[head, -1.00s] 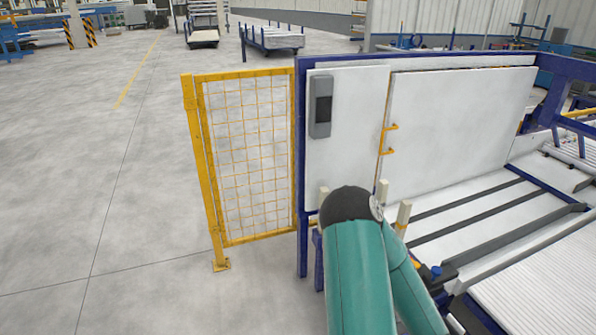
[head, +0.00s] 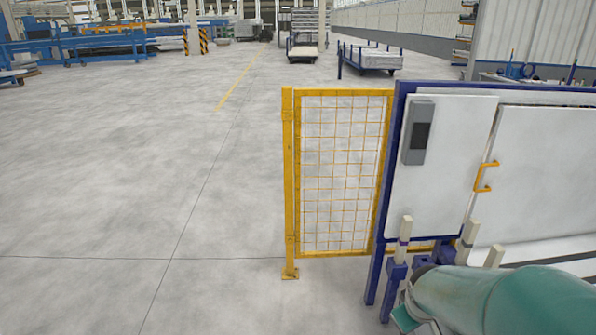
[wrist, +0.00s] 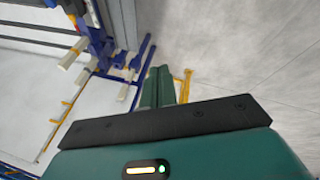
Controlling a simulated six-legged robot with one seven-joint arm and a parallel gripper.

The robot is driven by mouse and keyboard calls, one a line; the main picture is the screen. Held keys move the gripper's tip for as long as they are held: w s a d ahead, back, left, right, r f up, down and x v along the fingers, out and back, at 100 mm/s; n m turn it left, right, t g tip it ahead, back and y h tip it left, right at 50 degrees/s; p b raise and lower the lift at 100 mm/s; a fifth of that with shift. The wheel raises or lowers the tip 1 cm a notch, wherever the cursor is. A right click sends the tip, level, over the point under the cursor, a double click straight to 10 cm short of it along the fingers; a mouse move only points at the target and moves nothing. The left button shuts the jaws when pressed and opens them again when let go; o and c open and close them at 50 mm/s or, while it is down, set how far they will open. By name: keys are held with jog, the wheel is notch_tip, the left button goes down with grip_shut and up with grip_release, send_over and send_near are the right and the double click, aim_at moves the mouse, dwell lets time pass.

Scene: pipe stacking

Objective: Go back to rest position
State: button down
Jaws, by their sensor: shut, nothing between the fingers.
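My gripper (wrist: 158,88) shows in the wrist view as two green fingers pressed together, with nothing between them. It points out over the grey floor beside the blue frame. In the head view my green arm reaches in from the lower right corner, and the gripper itself cannot be made out there. No pipe is held.
A yellow mesh fence (head: 342,175) stands left of a white-panelled machine (head: 440,160) with a blue frame. Blue posts with pale tops (head: 402,245) stand close to my arm. The floor (head: 140,180) on the left is wide and clear. Carts (head: 370,57) stand far back.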

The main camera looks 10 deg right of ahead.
jog(key=s+a+r+m+y, duration=0.1)
jog(key=s+a+r, duration=0.3)
jog(key=a+r, duration=0.3)
jog(key=s+a+r+m+t+y, duration=0.1)
jog(key=s+a+r, duration=0.3)
jog(key=a+r, duration=0.3)
jog(key=a, duration=0.2)
jog(key=shift+s+a+r+m+t+y, duration=0.2)
jog(key=shift+s+a+m+t+y, duration=0.1)
jog(key=shift+a+m, duration=0.1)
jog(key=shift+d, duration=0.25)
